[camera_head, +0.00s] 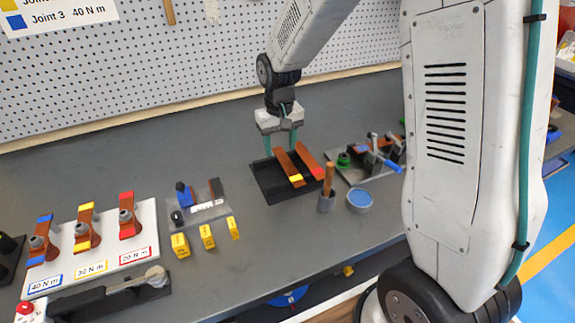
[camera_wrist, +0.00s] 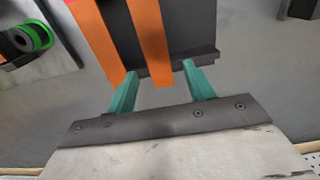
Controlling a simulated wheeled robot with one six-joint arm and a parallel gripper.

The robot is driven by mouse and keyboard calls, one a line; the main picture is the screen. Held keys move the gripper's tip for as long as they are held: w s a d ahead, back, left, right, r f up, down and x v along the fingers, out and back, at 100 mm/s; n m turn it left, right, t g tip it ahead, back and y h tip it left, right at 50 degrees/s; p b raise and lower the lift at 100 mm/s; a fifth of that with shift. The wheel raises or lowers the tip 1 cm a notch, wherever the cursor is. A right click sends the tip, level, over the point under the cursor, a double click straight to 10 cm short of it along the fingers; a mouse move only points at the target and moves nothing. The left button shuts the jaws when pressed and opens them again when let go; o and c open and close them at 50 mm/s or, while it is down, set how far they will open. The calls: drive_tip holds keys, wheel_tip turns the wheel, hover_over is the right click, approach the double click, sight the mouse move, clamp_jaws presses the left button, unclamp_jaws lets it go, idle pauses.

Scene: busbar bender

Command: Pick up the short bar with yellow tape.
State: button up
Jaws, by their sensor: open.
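The copper-coloured bar with yellow tape (camera_head: 285,165) lies in a dark tray (camera_head: 262,181), its taped end towards the front edge. My gripper (camera_head: 281,139) is open and empty above the bar's far, untaped end. In the wrist view, that bar (camera_wrist: 149,38) runs between the two green fingertips (camera_wrist: 159,68), with a gap on each side. Its yellow tape is out of the wrist view. A second bar with red tape (camera_head: 309,159) lies to its right in the head view. In the wrist view this second bar (camera_wrist: 96,42) passes close to the left finger.
A grey cup with a wooden handle (camera_head: 327,200) and a blue-topped round tin (camera_head: 359,201) stand right of the tray. A fixture with a green ring (camera_head: 344,160) is behind them. Yellow blocks (camera_head: 206,236) stand left. Pegboard rises behind; grey bench between is clear.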

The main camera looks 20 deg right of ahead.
drive_tip(key=shift+f, duration=0.5)
clamp_jaws()
